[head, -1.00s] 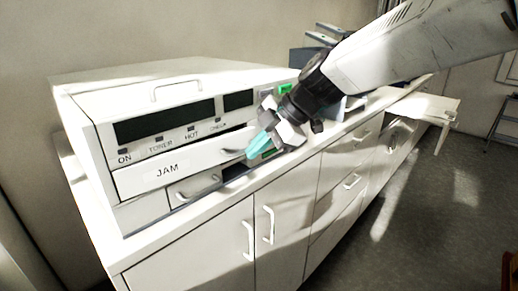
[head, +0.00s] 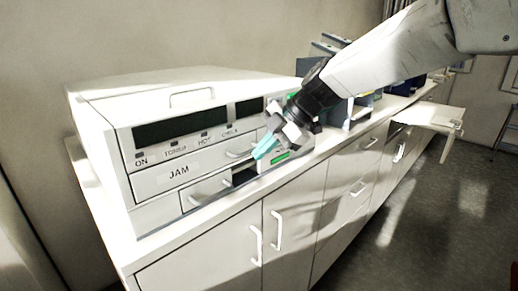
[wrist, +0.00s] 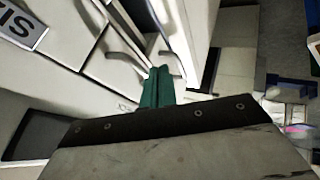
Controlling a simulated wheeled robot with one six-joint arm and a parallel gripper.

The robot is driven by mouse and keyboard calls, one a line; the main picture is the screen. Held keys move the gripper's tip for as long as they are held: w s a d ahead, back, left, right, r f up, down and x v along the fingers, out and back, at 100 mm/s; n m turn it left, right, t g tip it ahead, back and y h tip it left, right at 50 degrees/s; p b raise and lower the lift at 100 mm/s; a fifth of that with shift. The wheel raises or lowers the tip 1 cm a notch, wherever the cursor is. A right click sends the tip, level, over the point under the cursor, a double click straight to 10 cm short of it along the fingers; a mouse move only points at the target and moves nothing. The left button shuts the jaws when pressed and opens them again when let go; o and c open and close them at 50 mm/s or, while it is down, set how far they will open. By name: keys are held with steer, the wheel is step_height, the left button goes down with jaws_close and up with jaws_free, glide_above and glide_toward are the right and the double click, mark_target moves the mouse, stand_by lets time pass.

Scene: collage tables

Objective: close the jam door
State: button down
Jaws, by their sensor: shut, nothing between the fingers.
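The jam door (head: 208,166) is a white panel lettered JAM on the front of the white machine (head: 105,150). It looks level with the machine's front in the head view, though a small gap cannot be ruled out. A handle (head: 238,154) is at its right end. My gripper (head: 262,150) is in front of the machine's right part, close to that handle. Its teal fingers are together and hold nothing; they also show in the wrist view (wrist: 157,88). Whether the fingertips touch the door cannot be told.
Below the jam door are a smaller white drawer front (head: 205,190) and a dark opening (head: 244,175). The machine stands on a long white cabinet (head: 205,250) with handled doors. Blue-grey trays (head: 345,110) stand behind my arm. The floor at right is clear.

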steer(key=s+d+r, duration=0.2)
steer(key=d+r, duration=0.5)
steer(key=d, duration=0.2)
steer(key=s+d+f+m+h, duration=0.4)
steer(key=s+d+f+m, duration=0.1)
steer(key=s+d+m, duration=0.6)
steer(key=s+d+f+m+t+h, duration=0.1)
steer(key=s+d+f+m+h, duration=0.3)
steer(key=s+d+m, duration=0.7)
steer(key=s+f+m, duration=0.2)
steer(key=s+m, duration=0.3)
steer(key=s, duration=0.2)
steer(key=shift+s+d+t, duration=0.25)
steer(key=shift+d+t, duration=0.05)
steer(key=shift+d, duration=0.1)
